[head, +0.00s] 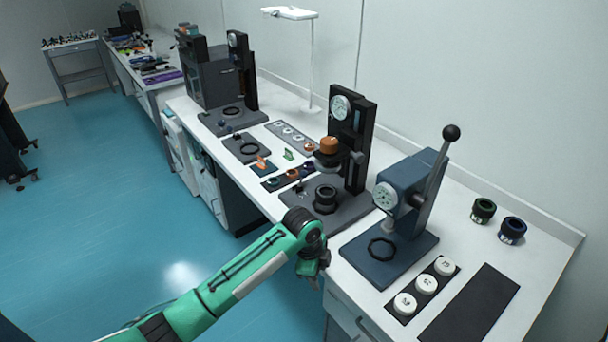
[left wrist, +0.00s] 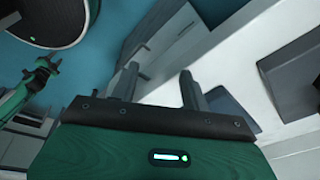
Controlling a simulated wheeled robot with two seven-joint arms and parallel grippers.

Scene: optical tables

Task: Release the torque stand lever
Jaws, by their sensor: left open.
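The blue torque stand (head: 413,185) stands on the near part of the white table in the head view. It has a round dial and a dark ring on its base. Its lever (head: 436,175) is on the right side, raised and tilted slightly right, with a black ball knob at the top. My left gripper (head: 313,272) is at the table's front edge, left of the stand and apart from the lever. In the left wrist view its two fingers (left wrist: 160,86) are apart with nothing between them.
A taller black stand (head: 354,130) with an orange part is left of the blue one. White round pieces on a dark strip (head: 420,298), a black mat (head: 470,308), and green (head: 483,210) and blue (head: 512,230) ringed parts lie right of it.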

